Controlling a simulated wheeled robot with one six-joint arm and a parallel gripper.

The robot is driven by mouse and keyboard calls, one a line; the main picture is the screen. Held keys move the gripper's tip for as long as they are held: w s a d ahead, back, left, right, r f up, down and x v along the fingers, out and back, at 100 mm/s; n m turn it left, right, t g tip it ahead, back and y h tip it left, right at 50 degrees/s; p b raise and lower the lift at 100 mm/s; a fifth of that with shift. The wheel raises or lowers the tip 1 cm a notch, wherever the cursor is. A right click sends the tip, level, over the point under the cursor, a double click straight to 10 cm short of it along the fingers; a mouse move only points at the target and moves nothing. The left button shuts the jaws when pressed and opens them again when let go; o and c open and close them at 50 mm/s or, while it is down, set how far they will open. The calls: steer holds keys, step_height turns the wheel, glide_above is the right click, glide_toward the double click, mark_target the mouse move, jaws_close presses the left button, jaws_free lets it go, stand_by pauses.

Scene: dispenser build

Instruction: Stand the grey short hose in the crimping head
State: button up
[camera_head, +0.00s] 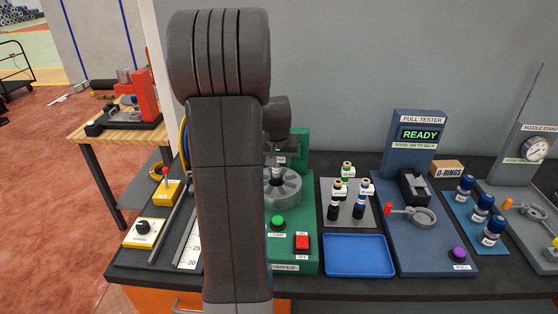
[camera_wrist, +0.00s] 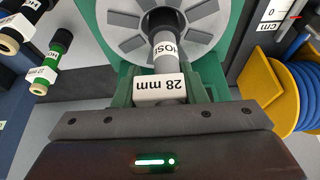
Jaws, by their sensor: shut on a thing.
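The grey short hose (camera_wrist: 165,58) carries a "HOSE" label and a white "28 mm" tag (camera_wrist: 160,88). My gripper (camera_wrist: 168,92) is shut on it in the wrist view. The crimping head (camera_wrist: 122,44) is a grey segmented ring with a dark round opening, on the green crimper. The hose's far end lines up with this opening in the wrist view; I cannot tell how far it is inside. In the head view my gripper (camera_head: 280,148) is above the crimping head (camera_head: 283,196), partly hidden by my arm.
A blue coil (camera_wrist: 292,90) and a ruler (camera_head: 190,248) are on the other side.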

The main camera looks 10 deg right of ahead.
steer(key=shift+f+b, duration=0.55)
stand_by(0.5)
steer(key=o, duration=1)
steer(key=p+v, duration=0.6)
steer(key=v, duration=0.5)
steer(key=shift+f, duration=0.1)
steer(key=b+x, duration=0.5)
steer(key=x, duration=0.4)
steer(key=shift+r, duration=0.2)
